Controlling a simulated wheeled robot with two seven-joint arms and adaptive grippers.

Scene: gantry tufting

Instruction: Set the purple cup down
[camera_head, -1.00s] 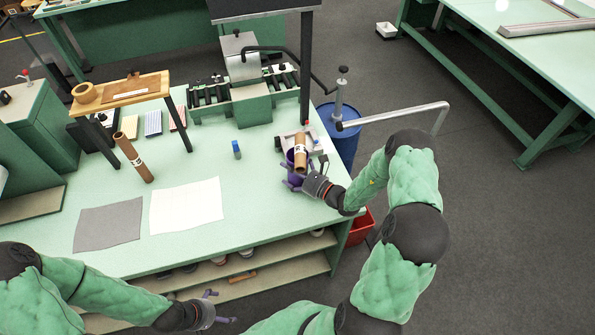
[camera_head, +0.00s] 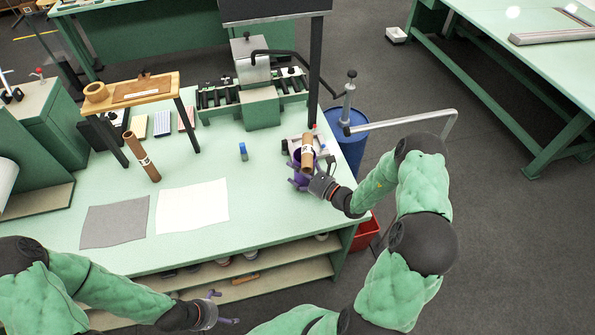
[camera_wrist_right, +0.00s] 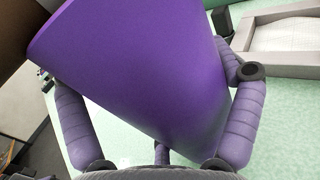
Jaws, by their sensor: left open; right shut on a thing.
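The purple cup (camera_head: 297,172) is at the right end of the green workbench (camera_head: 200,160), and a brown cardboard tube (camera_head: 307,152) with a white label stands in or just behind it. My right gripper (camera_head: 303,180) is shut on the cup. In the right wrist view the cup (camera_wrist_right: 150,75) fills the middle, tilted in the picture, between the purple fingers (camera_wrist_right: 155,115). Whether its base touches the bench is hidden. My left gripper (camera_head: 222,308) is open and empty, low in front of the bench's lower shelf.
A metal fixture (camera_head: 322,150) is close beside the cup. A post (camera_head: 315,70) and a blue drum (camera_head: 347,145) are behind and right.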

